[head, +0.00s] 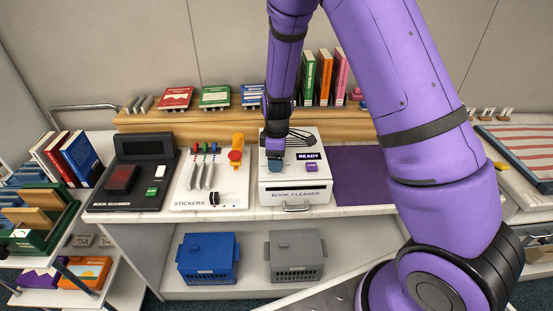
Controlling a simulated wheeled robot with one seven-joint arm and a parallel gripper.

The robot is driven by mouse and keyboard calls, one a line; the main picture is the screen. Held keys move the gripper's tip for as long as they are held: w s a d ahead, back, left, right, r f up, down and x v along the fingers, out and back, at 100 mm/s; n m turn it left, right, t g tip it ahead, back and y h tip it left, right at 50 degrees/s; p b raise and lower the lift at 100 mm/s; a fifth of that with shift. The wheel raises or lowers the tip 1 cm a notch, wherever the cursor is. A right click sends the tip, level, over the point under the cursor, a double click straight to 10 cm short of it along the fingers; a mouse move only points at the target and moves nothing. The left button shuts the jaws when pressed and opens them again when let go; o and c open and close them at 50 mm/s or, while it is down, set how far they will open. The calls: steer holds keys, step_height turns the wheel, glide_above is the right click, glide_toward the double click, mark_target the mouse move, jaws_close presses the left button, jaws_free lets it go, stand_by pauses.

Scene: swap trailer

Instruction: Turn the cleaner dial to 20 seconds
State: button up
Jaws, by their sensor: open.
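The book cleaner (275,195) is a white box on the counter, labelled BOOK CLEANER, with a handle low on its front. Its dark display (308,156) reads READY, and a small purple button (311,167) is below the display. My gripper (275,158) points down over the left part of the cleaner's top. It is open. The dial cannot be made out clearly; my gripper covers that area, and I cannot tell whether the fingers touch anything. The dial's setting is not readable.
A stickers station (232,203) with levers and a book scanner (118,200) stand to the left. A purple mat (370,178) lies right of the cleaner. A wooden ledge with books runs behind. Blue (208,260) and grey (296,258) crates sit on the shelf below.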

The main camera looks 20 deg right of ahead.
steer(key=shift+f, duration=0.25)
steer(key=c, duration=0.9)
